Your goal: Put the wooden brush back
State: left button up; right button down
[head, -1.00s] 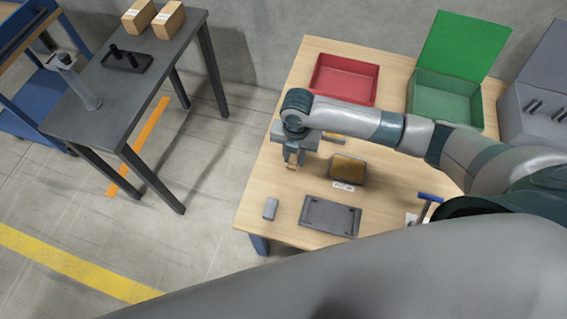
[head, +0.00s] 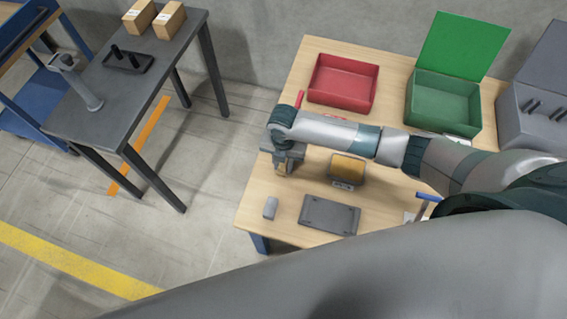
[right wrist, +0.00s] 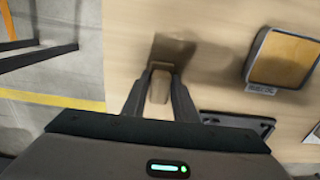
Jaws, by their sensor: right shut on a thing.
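My right gripper (head: 282,171) is above the left part of the wooden worktable (head: 262,190). In the right wrist view, its fingers (right wrist: 159,92) are shut on a light wooden piece, seemingly the wooden brush (right wrist: 160,87). Only part of the brush shows between the fingers; its bristles cannot be made out. A brown patch, perhaps its shadow, lies just beyond it on the tabletop. My left gripper is not in view.
A grey-framed box with a yellow-brown top and label (head: 348,168) stands right of the gripper. A dark flat tray (head: 330,214) and small grey block (head: 270,208) lie nearer. Red (head: 343,82) and green (head: 443,103) bins stand behind. Bare wood surrounds the gripper.

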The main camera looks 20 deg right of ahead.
jog(key=shift+f, duration=0.4)
jog(key=c, duration=1.4)
grip_release()
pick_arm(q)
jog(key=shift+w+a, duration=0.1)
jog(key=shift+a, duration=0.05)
pick_arm(e)
jog(key=shift+r, duration=0.2)
